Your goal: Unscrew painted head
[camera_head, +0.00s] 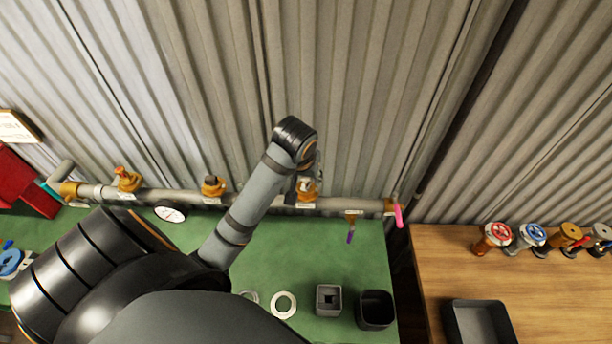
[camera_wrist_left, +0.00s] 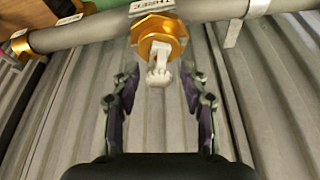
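A horizontal pipe (camera_head: 250,202) runs along the corrugated wall and carries several brass fittings. My left arm reaches up to the third fitting (camera_head: 308,190) from the left, and its wrist partly hides that fitting. In the left wrist view, a gold many-sided fitting (camera_wrist_left: 170,27) on the pipe has a pale, whitish head or stem (camera_wrist_left: 158,73) sticking out of it. My left gripper (camera_wrist_left: 159,80) is open, with one finger on each side of the pale head and gaps between. I cannot tell which part is the painted head. My right gripper is not in view.
A green bench (camera_head: 330,250) below the pipe holds a white ring (camera_head: 283,305), a grey square block (camera_head: 328,300) and a dark cup (camera_head: 375,310). A wooden table (camera_head: 440,265) at right holds several valves with coloured handwheels and a dark tray (camera_head: 455,325).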

